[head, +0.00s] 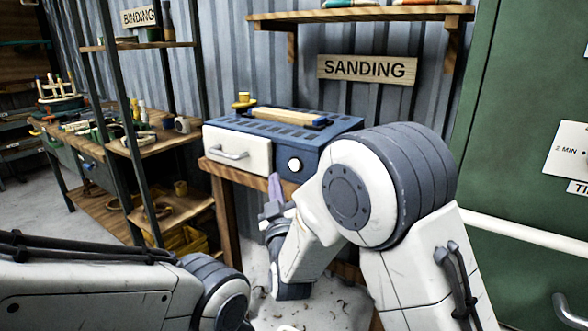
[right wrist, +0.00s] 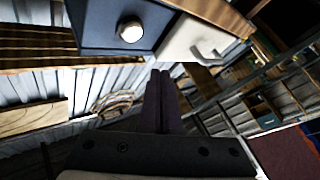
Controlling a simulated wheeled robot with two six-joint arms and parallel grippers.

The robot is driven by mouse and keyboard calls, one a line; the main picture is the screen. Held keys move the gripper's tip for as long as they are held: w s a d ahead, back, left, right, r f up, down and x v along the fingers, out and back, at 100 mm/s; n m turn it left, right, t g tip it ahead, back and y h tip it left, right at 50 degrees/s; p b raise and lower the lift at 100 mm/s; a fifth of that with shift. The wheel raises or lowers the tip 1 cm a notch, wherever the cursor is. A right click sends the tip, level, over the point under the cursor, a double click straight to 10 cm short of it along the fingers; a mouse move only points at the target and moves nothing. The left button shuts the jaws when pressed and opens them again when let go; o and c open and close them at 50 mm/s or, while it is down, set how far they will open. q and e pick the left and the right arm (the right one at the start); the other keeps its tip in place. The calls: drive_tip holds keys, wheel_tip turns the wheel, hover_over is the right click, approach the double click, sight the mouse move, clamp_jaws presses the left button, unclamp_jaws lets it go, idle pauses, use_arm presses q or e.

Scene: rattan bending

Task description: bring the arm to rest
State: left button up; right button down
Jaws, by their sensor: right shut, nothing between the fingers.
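My right gripper (head: 275,182) is in the middle of the head view, its fingers pointing up in front of the sanding bench. In the right wrist view its two dark fingers (right wrist: 161,76) lie together with nothing between them. The right arm bends at a large white and grey joint at right of centre. My left arm enters at the lower left, but its gripper does not show.
A blue and white sanding unit (head: 263,144) with a drawer handle and round knob stands on a wooden bench, close behind the right gripper. A green cabinet (head: 524,120) is at the right. Binding shelves (head: 160,147) stand at the left. Debris litters the floor.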

drive_tip(key=s+a+f+g+y, duration=0.3)
drive_tip(key=s+a+f+g, duration=0.2)
drive_tip(key=s+f+g, duration=0.6)
drive_tip(key=s+d+f+g+h, duration=0.1)
drive_tip(key=s+d+g, duration=0.25)
drive_tip(key=s, duration=0.55)
drive_tip(key=s+d+f+g+h, duration=0.1)
drive_tip(key=s+d+g+h, duration=0.2)
drive_tip(key=s, duration=0.5)
drive_tip(key=s+d+f+g, duration=0.1)
drive_tip(key=s+d+g, duration=0.3)
drive_tip(key=s, duration=0.5)
wheel_tip(320, 180, up, 25)
drive_tip(key=p, duration=2.5)
drive_tip(key=shift+d+r+h, duration=0.15)
drive_tip(key=shift+d+h, duration=0.1)
drive_tip(key=shift+h, duration=0.05)
drive_tip(key=shift+w, duration=0.1)
